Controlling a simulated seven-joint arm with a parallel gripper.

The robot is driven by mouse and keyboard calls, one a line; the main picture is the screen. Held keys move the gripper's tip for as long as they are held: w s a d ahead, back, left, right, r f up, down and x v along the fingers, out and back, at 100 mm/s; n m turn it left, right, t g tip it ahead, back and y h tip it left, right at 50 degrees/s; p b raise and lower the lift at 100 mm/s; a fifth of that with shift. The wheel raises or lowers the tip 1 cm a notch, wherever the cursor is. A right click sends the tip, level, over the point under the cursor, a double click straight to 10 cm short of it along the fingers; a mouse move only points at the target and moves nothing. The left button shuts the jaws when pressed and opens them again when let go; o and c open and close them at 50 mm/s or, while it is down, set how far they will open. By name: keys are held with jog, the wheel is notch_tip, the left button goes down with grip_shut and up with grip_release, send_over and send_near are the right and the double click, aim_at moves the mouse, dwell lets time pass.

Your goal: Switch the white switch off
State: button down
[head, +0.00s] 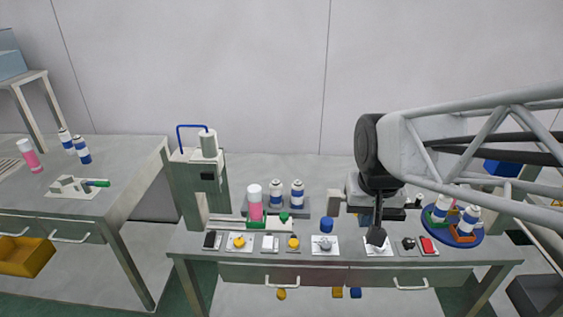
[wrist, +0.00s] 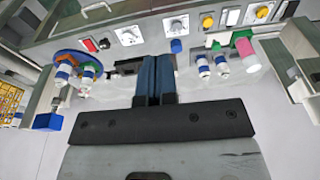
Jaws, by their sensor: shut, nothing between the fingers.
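The white switch (head: 270,243) sits on a pale plate in the row of controls along the front of the right table, between two yellow buttons. It also shows near the top right of the wrist view (wrist: 232,17). It is too small to tell which way it is set. My gripper (head: 376,237) is shut and empty, pointing down over the right-hand dial, well to the right of the white switch. In the wrist view its dark fingers (wrist: 155,78) are together. Whether they touch the dial plate I cannot tell.
Between gripper and switch are a dial (head: 325,246) and a yellow button (head: 293,243). Behind the row stand a pink can (head: 255,208) and blue-white cans (head: 297,195). A red switch (head: 428,246) and a round blue tray (head: 478,238) with cans lie right.

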jog(key=w+a+f+g, duration=0.1)
jog(key=w+a+f, duration=0.4)
jog(key=w+a, duration=0.55)
jog(key=g, duration=0.1)
send_over(269, 238)
notch_tip(269, 238, down, 9)
jog(key=shift+f, duration=0.15)
jog(key=shift+f, duration=0.1)
jog(key=shift+f, duration=6.9)
